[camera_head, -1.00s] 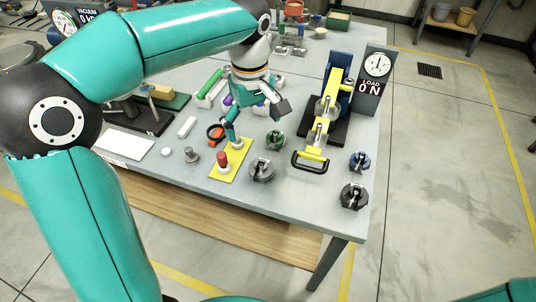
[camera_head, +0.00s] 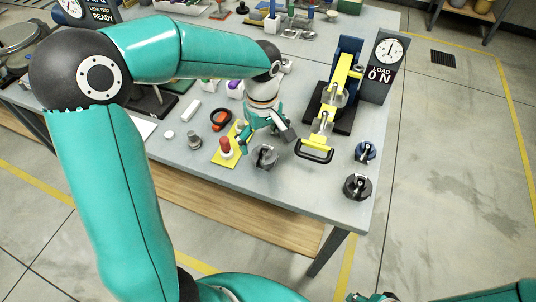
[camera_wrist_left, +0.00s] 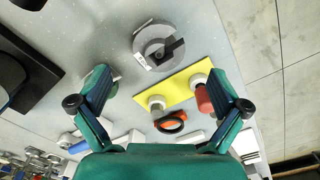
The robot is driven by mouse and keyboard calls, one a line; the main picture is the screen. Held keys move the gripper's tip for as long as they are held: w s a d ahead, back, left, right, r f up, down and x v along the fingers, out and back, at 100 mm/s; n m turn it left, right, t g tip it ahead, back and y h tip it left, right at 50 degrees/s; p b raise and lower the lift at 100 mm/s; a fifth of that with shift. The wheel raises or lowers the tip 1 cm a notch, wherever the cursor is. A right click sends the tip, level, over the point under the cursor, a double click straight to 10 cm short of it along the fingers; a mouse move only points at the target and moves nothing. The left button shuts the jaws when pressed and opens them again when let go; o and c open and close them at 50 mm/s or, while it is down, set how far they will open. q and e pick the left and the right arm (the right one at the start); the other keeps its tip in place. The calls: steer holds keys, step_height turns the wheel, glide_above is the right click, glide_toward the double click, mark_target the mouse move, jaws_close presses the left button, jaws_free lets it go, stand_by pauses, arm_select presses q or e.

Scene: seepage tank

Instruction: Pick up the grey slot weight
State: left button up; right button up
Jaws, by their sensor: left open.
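The grey slot weight (camera_head: 265,157) is a round disc with a dark slotted top, lying on the table near its front edge. It shows whole in the left wrist view (camera_wrist_left: 158,47), beyond the fingertips and near the top middle. My left gripper (camera_head: 267,136) is open and empty above the table, just behind the weight in the head view.
A yellow plate (camera_wrist_left: 178,86) with a red-topped peg (camera_head: 226,147) stands left of the weight. A green weight (camera_wrist_left: 98,78) is partly behind a finger. A yellow-handled press (camera_head: 322,130), a blue weight (camera_head: 365,152) and a black weight (camera_head: 357,187) are to the right.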

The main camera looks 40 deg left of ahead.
mark_target(265, 151)
arm_select(q)
steer(key=f+p, duration=0.1)
steer(key=f, duration=0.4)
steer(key=shift+w, duration=0.2)
steer(key=shift+c, duration=0.4)
steer(key=c, duration=1.6)
steer(key=shift+c, duration=0.2)
steer(key=shift+r, duration=0.15)
